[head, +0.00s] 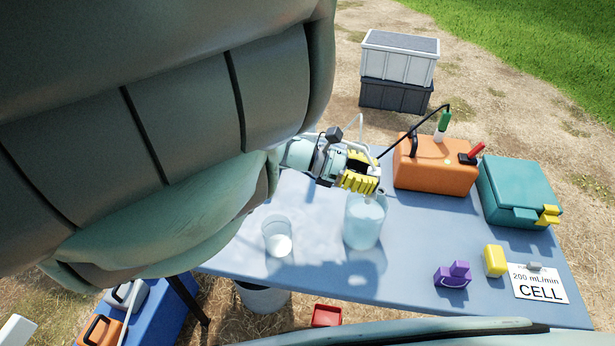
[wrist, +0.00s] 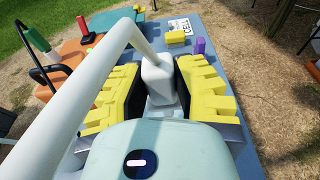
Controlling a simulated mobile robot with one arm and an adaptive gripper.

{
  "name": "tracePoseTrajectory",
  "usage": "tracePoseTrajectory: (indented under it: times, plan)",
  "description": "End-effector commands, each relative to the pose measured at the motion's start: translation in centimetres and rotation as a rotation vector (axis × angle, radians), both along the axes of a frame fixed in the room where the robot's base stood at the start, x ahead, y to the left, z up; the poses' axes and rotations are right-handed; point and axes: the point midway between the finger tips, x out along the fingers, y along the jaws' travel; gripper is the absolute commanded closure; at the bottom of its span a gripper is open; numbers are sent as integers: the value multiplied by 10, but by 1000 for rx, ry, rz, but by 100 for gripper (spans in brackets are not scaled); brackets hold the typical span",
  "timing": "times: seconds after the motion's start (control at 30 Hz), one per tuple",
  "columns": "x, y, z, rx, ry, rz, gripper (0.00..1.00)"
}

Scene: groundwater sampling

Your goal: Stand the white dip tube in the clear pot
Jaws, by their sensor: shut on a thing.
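My gripper (head: 360,183), with yellow ribbed fingers, is above the table, just over the taller clear pot (head: 365,227) in the head view. In the wrist view its fingers (wrist: 157,90) are shut on the pale block of the white dip tube (wrist: 85,85). The tube arches up from the block and across the left of that view; its arch (head: 361,130) also shows above the gripper in the head view. Its lower end is hidden. A smaller clear cup (head: 277,232) with white in its bottom stands to the left. Which vessel is meant, I cannot tell.
On the blue table (head: 420,262) stand an orange case (head: 435,177), a teal case (head: 520,190), a yellow block (head: 495,261), a purple piece (head: 452,275) and a CELL card (head: 538,284). A bucket (head: 262,298) is below the front edge.

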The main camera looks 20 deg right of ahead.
Motion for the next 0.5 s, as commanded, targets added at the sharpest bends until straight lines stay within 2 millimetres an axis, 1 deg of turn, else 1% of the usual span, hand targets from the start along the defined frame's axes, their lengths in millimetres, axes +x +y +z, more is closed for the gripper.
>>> tracePoseTrajectory:
  times: [0.03,0.5]
  plan:
    - [-1,0,-4,0,0,-2,100]
    - [-1,-1,-22,0,0,-2,100]
